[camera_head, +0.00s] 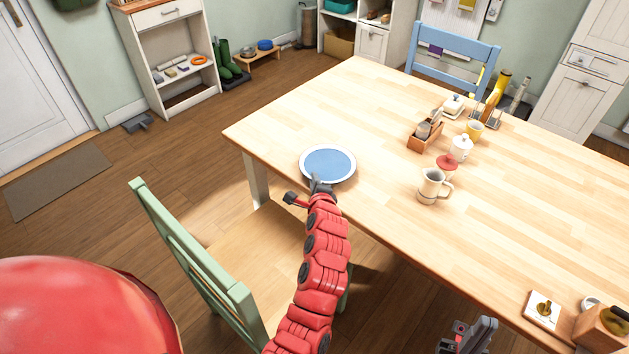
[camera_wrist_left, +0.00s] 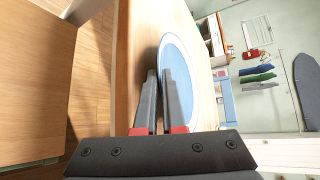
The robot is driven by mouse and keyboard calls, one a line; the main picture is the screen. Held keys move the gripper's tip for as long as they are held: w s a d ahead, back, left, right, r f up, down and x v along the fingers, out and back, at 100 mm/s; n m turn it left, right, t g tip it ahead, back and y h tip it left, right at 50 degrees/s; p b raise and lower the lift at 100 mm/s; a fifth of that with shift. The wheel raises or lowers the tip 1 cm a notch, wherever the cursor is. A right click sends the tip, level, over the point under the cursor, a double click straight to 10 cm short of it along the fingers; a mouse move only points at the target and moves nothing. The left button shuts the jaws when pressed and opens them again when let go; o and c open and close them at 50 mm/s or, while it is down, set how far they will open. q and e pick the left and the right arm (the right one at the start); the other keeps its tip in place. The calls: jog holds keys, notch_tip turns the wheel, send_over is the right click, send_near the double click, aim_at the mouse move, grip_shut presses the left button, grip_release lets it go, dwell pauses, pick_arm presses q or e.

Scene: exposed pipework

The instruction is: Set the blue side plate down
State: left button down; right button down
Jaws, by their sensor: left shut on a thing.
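The blue side plate (camera_head: 328,161) with a white rim is over the near left corner area of the wooden table (camera_head: 400,100). It lies about level, at or very close to the tabletop; I cannot tell for sure whether it touches. My left gripper (camera_head: 318,185) is shut on the plate's near rim. In the left wrist view the two dark fingers (camera_wrist_left: 162,100) close on the edge of the plate (camera_wrist_left: 178,70). My right gripper (camera_head: 468,337) shows partly at the bottom, off the table's near edge; its jaw state is unclear.
A cream mug (camera_head: 433,186), a red-topped item (camera_head: 447,165), a white lidded jar (camera_head: 461,147) and a wooden caddy (camera_head: 425,135) stand right of the plate. A green chair (camera_head: 195,265) stands at the near left edge. The tabletop behind the plate is clear.

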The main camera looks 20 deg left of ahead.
pick_arm(q)
jog(key=shift+f+b, duration=0.3)
jog(key=shift+f, duration=0.4)
dwell(0.4)
jog(key=shift+s+f, duration=0.1)
